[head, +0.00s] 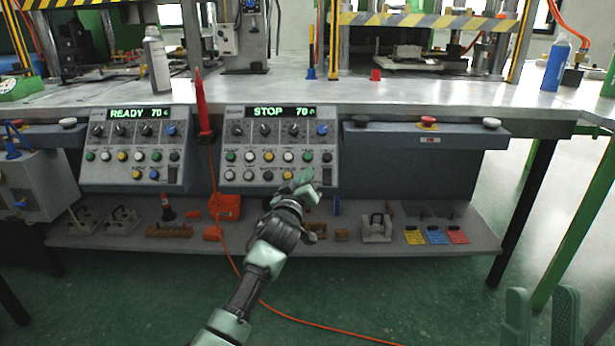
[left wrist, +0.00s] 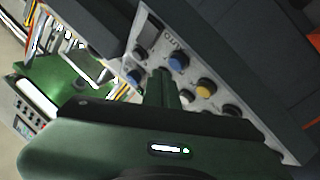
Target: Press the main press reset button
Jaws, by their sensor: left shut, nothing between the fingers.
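The right control panel (head: 278,150) shows STOP 70 on its display, with knobs above rows of small coloured buttons. The left control panel (head: 136,150) shows READY 70. I cannot read which button is the reset. My left gripper (head: 304,178) is shut and empty in front of the lower right part of the STOP panel, hiding part of it. In the left wrist view, its closed fingers (left wrist: 162,85) point at the panel near a blue button (left wrist: 179,63) and a yellow button (left wrist: 206,87); contact cannot be told. My right gripper (head: 541,315) is open and empty at the bottom right.
A red pointed tool (head: 203,105) with an orange cable hangs between the panels. A blue strip (head: 400,125) right of them carries a red button (head: 428,121). The lower shelf (head: 350,248) holds tools and blocks. A spray can (head: 157,62) and blue bottle (head: 555,65) stand on the bench.

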